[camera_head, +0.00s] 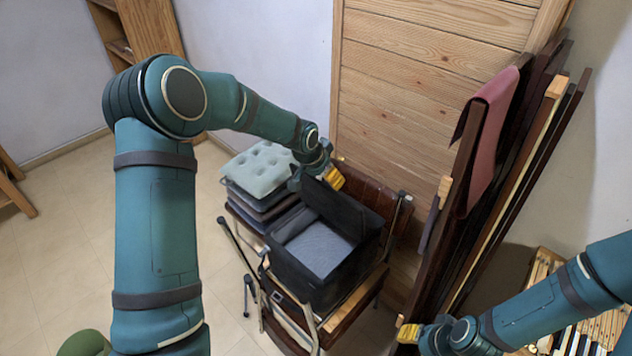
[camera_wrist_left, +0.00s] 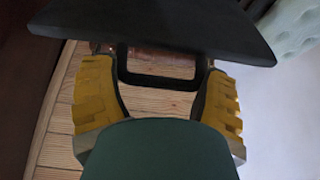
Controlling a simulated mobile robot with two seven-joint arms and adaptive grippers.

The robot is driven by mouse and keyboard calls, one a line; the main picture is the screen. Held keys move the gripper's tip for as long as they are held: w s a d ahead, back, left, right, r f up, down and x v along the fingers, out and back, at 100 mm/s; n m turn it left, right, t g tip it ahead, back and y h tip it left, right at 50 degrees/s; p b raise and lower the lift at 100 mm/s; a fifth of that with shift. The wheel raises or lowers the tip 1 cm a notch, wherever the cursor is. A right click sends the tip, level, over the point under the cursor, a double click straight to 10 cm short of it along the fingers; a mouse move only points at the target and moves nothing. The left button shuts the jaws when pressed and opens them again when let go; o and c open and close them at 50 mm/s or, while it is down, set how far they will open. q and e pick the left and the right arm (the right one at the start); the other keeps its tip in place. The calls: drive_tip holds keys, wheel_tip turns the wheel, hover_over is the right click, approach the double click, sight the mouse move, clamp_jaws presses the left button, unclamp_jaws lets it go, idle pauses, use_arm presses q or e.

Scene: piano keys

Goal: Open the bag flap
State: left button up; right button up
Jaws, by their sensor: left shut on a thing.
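A black bag (camera_head: 300,275) stands open on a stack of chairs, with a grey lining (camera_head: 318,246) showing inside. Its black flap (camera_head: 345,212) stands raised at the back of the opening. My left gripper (camera_head: 333,178) is at the flap's upper edge, shut on the flap. In the left wrist view the flap (camera_wrist_left: 155,25) is a dark panel across the top, and a black loop (camera_wrist_left: 160,82) lies between the yellow fingers of my left gripper (camera_wrist_left: 160,95). My right gripper (camera_head: 409,333) is at the lower right, away from the bag; its opening cannot be made out.
Stacked cushions, a pale tufted one (camera_head: 258,167) on top, sit left of the bag. Dark boards with a reddish cloth (camera_head: 488,125) lean on the right. Piano keys (camera_head: 590,335) lie at the lower right. A wooden panel (camera_head: 420,90) stands behind. The floor at left is open.

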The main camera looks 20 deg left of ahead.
use_arm(q)
drive_tip(key=shift+w+d+f, duration=0.15)
drive_tip(key=shift+w+d, duration=0.3)
drive_tip(key=shift+d, duration=0.15)
use_arm(e)
drive_tip(key=shift+w+d, duration=0.15)
drive_tip(key=shift+w, duration=0.1)
use_arm(q)
drive_tip(key=o, duration=1.2)
drive_tip(key=shift+c, duration=0.2)
drive_tip(key=shift+w, duration=0.2)
use_arm(e)
drive_tip(key=shift+w+d+f, duration=0.1)
use_arm(q)
drive_tip(key=shift+s+a+r, duration=0.1)
drive_tip(key=shift+a+r, duration=0.1)
drive_tip(key=shift+r, duration=0.1)
drive_tip(key=v, duration=1.1)
drive_tip(key=shift+d+r, duration=0.15)
drive_tip(key=shift+r, duration=0.05)
